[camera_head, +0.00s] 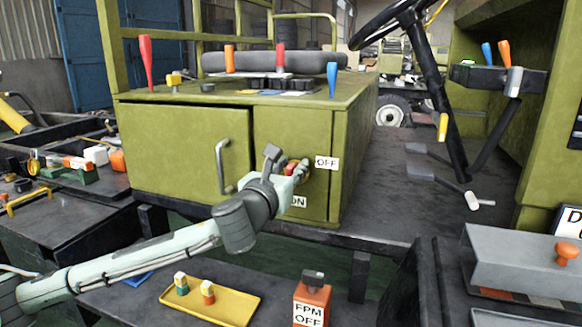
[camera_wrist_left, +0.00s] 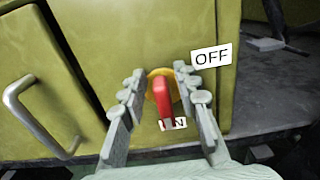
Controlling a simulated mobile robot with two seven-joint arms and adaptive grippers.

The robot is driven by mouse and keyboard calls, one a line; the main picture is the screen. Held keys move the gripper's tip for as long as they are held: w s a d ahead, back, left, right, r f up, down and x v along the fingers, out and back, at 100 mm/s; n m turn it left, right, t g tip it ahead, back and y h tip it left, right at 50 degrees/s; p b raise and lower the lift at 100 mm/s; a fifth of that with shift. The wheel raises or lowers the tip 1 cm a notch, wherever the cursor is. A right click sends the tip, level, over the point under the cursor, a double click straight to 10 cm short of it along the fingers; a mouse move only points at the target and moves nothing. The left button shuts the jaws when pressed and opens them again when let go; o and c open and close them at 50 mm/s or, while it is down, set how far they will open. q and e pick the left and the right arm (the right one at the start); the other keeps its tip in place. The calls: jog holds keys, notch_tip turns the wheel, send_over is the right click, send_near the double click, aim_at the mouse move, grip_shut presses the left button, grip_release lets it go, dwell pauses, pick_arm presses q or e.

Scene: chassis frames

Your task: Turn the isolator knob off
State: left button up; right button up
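The isolator knob, a red handle on a yellow round base, is on the front of the green cabinet; the wrist view shows it clearly (camera_wrist_left: 162,97), and the head view partly (camera_head: 290,169). Its handle points down toward the ON label (camera_wrist_left: 173,124). The OFF label (camera_wrist_left: 212,57) is to the upper right of the knob and also shows in the head view (camera_head: 326,162). My left gripper (camera_head: 288,163) is open, one finger on each side of the knob, with visible gaps in the wrist view (camera_wrist_left: 159,75). My right gripper is out of view.
The green cabinet (camera_head: 180,140) has a metal door handle (camera_head: 222,165) left of the knob. Colored levers stand on its top. Below are a yellow tray (camera_head: 235,308) and an orange box marked FPM OFF (camera_head: 312,292). A steering column (camera_head: 432,90) is at the right.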

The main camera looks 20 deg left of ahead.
pick_arm(q)
grip_shut()
